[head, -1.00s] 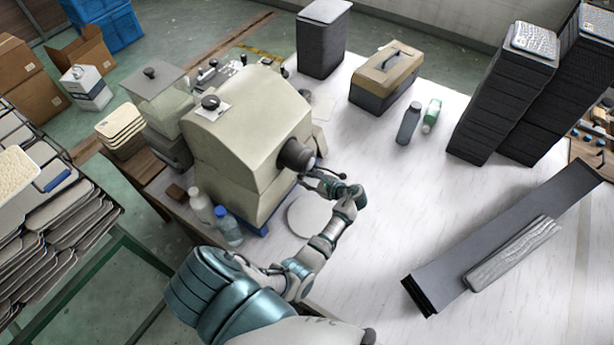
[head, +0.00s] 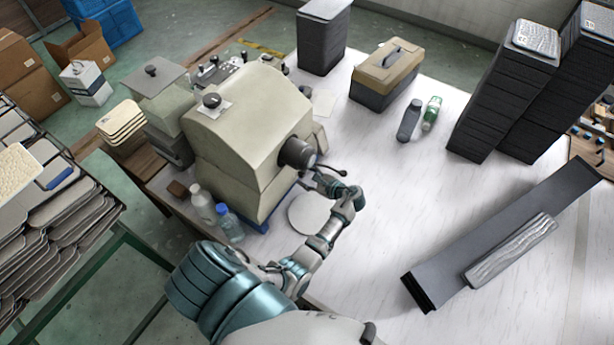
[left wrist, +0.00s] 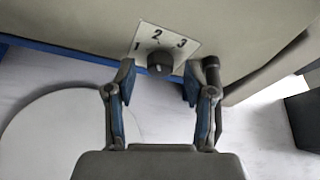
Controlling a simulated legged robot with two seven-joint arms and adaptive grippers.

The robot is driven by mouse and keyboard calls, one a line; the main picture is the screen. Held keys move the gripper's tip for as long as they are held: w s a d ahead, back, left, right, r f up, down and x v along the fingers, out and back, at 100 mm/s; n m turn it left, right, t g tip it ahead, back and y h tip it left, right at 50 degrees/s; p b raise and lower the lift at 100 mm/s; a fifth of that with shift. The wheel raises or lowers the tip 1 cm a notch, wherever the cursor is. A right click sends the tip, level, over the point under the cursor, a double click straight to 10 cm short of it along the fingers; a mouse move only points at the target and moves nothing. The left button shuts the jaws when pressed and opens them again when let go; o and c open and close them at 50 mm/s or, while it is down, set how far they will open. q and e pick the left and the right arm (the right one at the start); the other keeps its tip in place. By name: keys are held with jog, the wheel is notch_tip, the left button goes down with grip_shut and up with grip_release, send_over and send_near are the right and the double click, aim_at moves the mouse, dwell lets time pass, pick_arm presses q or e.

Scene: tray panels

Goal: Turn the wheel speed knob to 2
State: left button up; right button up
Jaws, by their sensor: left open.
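The wheel speed knob (left wrist: 160,63) is a dark round knob on a white label plate (left wrist: 178,38) marked 1, 2 and 3, in the left wrist view. I cannot tell for sure which number it points to. My left gripper (left wrist: 160,80) is open, with one finger on each side of the knob and gaps between fingers and knob. In the head view my left gripper (head: 322,180) is at the front of the beige machine (head: 245,125), just below its dark round spout (head: 297,153); the knob is hidden there. My right gripper is not in view.
A dark lever with a round end (head: 335,170) sticks out close to the gripper. A white disc (head: 309,212) lies on the table below. Two bottles (head: 203,204) stand left of my arm. The white table (head: 390,200) to the right of the gripper is clear.

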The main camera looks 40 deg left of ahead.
pick_arm(q)
jog(key=v, duration=1.1)
jog(key=shift+d, duration=0.35)
jog(key=shift+w+a, duration=0.1)
jog(key=shift+w, duration=0.05)
